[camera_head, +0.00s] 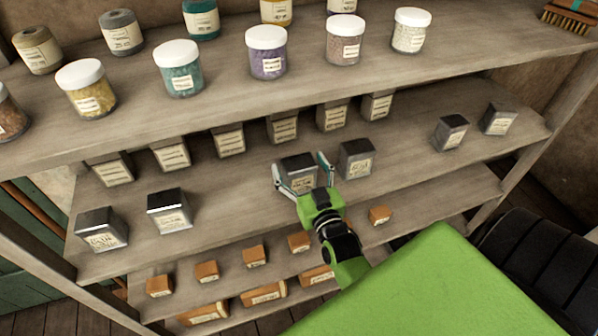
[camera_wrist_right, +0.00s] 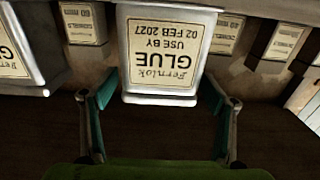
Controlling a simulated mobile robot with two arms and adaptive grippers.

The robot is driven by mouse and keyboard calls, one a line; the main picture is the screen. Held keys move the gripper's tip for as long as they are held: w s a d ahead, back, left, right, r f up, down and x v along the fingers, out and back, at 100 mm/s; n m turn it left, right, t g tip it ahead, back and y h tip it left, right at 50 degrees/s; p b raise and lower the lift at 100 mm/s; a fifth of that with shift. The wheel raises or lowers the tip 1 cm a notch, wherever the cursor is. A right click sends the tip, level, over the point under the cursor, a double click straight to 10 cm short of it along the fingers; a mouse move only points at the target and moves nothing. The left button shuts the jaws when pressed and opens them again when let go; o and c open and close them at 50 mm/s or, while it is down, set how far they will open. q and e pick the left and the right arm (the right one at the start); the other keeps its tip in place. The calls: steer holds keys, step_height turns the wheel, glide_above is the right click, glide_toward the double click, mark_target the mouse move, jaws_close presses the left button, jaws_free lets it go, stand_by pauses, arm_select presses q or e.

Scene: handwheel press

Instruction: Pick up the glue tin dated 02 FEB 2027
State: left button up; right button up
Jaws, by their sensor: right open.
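The glue tin dated 02 FEB 2027 (camera_wrist_right: 165,55) shows upside down in the right wrist view, with its label facing my camera and the date readable. In the head view this tin (camera_head: 298,172) stands in the front row on the middle shelf (camera_head: 235,200). My right gripper (camera_head: 301,167) is open, with one finger on each side of the tin. The wrist view also shows the open fingers (camera_wrist_right: 160,88) flanking it; I cannot tell whether they touch it. My left gripper is not in view.
Another glue tin (camera_head: 357,160) stands close to the right; it shows at left in the wrist view (camera_wrist_right: 22,45). More tins stand left (camera_head: 170,212) and right (camera_head: 451,133), with a row behind (camera_head: 284,127). The upper shelf (camera_head: 215,112) with jars overhangs. Small orange boxes (camera_head: 254,256) sit below.

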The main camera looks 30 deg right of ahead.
steer(key=shift+w+d, duration=0.1)
steer(key=shift+w, duration=0.1)
steer(key=c, duration=1.5)
steer(key=shift+r, duration=0.1)
steer(key=shift+c, duration=0.5)
